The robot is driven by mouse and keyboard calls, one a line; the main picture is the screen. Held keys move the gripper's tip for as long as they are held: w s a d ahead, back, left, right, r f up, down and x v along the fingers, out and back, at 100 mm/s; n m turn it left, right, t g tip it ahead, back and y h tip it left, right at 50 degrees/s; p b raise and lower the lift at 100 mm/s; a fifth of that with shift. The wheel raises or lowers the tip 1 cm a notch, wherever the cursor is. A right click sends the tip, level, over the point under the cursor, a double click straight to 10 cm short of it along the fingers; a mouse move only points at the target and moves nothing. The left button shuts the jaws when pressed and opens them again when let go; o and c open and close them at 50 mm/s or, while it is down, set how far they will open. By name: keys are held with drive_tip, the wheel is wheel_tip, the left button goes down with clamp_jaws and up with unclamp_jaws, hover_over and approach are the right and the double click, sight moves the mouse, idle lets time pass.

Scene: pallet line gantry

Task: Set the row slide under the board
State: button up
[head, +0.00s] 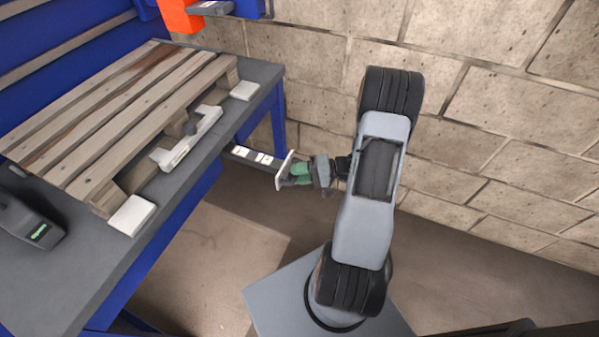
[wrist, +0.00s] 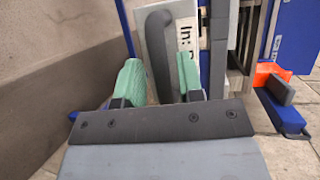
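A dark bar with white labels (head: 255,156), which looks like the row slide, sticks out beside the bench edge. A pale plate (head: 284,170) stands at its near end. In the wrist view the plate (wrist: 184,33) carries a dark curved handle (wrist: 160,50) and partly hidden black lettering. My gripper (head: 299,172) is at this plate, its green fingers on either side of the handle in the wrist view (wrist: 161,75). I cannot tell whether they press on it. No separate board is clearly identifiable.
A wooden pallet (head: 110,110) lies on the grey bench (head: 65,260), with pale blocks and a pale bracket (head: 187,140) along its side. A dark device (head: 30,222) sits at left. An orange part (head: 180,15) hangs above. A block wall (head: 480,110) stands behind; floor beside the bench is clear.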

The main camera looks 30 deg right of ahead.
drive_tip(key=shift+o, duration=0.4)
drive_tip(key=shift+w+a, duration=0.1)
drive_tip(key=shift+a, duration=0.05)
drive_tip(key=v, duration=1.3)
drive_tip(key=shift+d, duration=0.35)
drive_tip(key=shift+r, duration=0.1)
